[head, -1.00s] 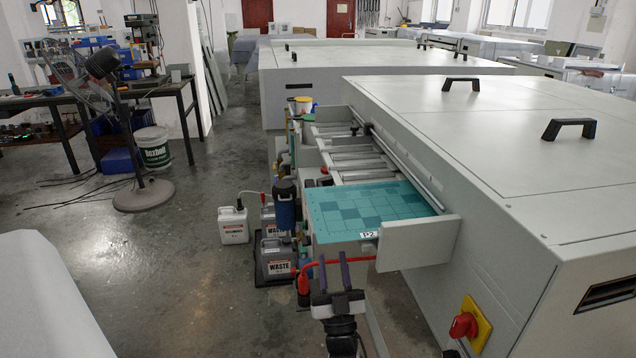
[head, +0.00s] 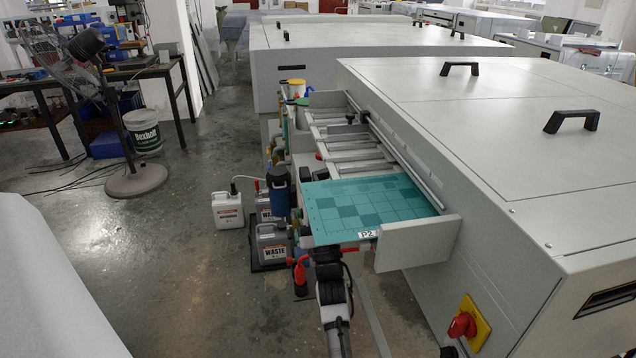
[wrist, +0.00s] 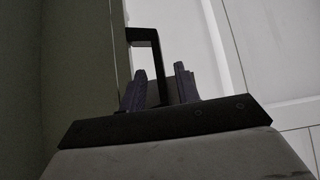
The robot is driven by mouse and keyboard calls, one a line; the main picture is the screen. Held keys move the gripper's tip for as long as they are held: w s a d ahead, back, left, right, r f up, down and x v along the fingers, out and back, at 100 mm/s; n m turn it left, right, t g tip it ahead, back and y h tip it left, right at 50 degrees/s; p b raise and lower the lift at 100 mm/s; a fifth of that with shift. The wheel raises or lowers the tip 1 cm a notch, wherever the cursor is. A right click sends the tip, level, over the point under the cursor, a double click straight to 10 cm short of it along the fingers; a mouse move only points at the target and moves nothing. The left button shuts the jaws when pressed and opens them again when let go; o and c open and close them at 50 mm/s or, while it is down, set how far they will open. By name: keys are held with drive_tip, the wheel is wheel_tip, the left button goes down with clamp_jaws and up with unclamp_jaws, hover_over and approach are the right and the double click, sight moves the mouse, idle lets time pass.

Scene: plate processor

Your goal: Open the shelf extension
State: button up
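The shelf end of the plate processor (head: 418,244) carries a teal checkered plate (head: 365,207) with a P2 label at its front corner. No separate extension panel can be made out in the head view. My arm reaches up to the shelf's front edge; the fingers are hidden there in the head view. In the wrist view my gripper (wrist: 160,88) has its two dark fingers apart. A black angled handle (wrist: 146,35) runs down between them, with a gap visible on the right side. Contact with the left finger cannot be told.
A red switch on a yellow plate (head: 463,325) sits on the machine's near side. Waste canisters (head: 272,243) and a white jug (head: 228,210) stand left of the shelf.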

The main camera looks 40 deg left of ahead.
drive_tip(key=shift+p+x, duration=0.3)
drive_tip(key=shift+x, duration=1.25)
clamp_jaws()
